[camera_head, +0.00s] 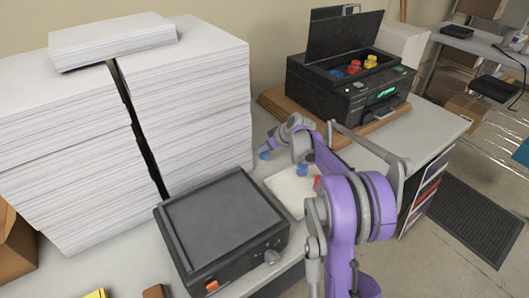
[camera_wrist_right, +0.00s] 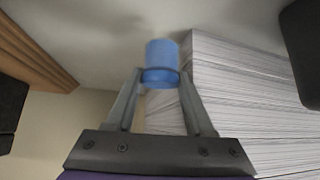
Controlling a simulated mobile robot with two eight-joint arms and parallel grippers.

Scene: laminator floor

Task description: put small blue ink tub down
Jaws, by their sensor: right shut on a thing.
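My right gripper (camera_head: 268,147) is shut on a small blue ink tub (camera_head: 264,153), just right of the tall paper stacks and over the back of the grey table. In the right wrist view, the blue tub (camera_wrist_right: 162,60) sits between the two fingertips (camera_wrist_right: 160,82), with its upper part standing clear of them. I cannot tell whether its base touches the table. Another small blue item (camera_head: 302,170) shows under my arm, beside a white sheet or pad (camera_head: 288,188). A red item (camera_head: 317,183) is partly hidden by my arm. My left gripper is not in view.
Tall paper stacks (camera_head: 190,105) stand at the left. A black flat-topped machine (camera_head: 222,230) is in front. An open black printer (camera_head: 345,85) with red, yellow and blue tubs inside stands on a brown board (camera_head: 275,100). Some bare table (camera_head: 425,110) lies right of the printer.

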